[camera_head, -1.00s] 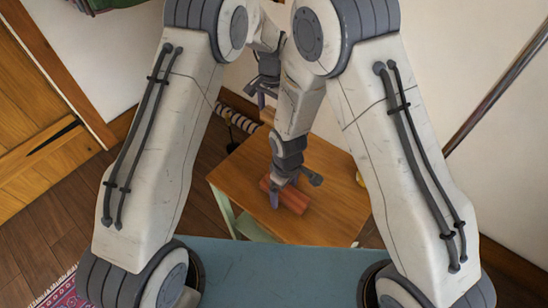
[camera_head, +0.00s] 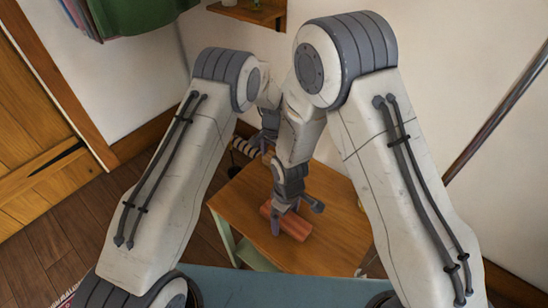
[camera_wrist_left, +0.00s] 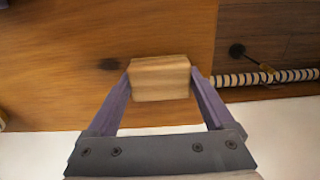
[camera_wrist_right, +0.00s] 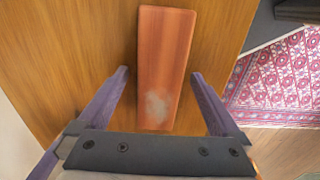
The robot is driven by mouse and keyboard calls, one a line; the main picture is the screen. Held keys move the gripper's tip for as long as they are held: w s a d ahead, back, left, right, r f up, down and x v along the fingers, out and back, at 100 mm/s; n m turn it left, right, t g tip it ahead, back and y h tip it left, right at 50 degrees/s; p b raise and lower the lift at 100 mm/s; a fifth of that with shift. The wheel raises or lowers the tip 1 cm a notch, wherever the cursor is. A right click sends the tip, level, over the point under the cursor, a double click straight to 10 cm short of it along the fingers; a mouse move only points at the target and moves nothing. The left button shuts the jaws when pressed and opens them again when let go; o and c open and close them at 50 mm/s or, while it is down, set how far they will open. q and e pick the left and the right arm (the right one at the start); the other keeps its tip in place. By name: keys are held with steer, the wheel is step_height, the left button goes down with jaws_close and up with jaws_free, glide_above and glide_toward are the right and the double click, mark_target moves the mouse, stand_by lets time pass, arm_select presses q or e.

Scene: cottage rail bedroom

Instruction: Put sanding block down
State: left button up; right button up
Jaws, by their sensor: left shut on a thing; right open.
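My left gripper (camera_wrist_left: 160,85) is shut on a light wooden block, seemingly the sanding block (camera_wrist_left: 160,78), in the left wrist view. The block is over the wooden table top (camera_wrist_left: 60,75), near its edge; I cannot tell whether it touches. In the head view my left gripper (camera_head: 268,142) is at the table's back left corner, mostly behind my arms, and the block is hidden. My right gripper (camera_wrist_right: 160,85) is open, its fingers on either side of a reddish-brown bar (camera_wrist_right: 165,60) on the table. The bar also shows in the head view (camera_head: 292,222).
A black-and-white striped tube (camera_wrist_left: 265,77) lies beside the table on the floor. A patterned red rug (camera_wrist_right: 275,80) is off the table's other side. The table top's right part (camera_head: 335,240) is clear. A wall shelf (camera_head: 245,12) is above.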

arm_select(q)
steer(key=o, duration=1.1)
step_height(320, 180, up, 12)
steer(key=shift+r, duration=0.15)
steer(key=shift+d, duration=0.1)
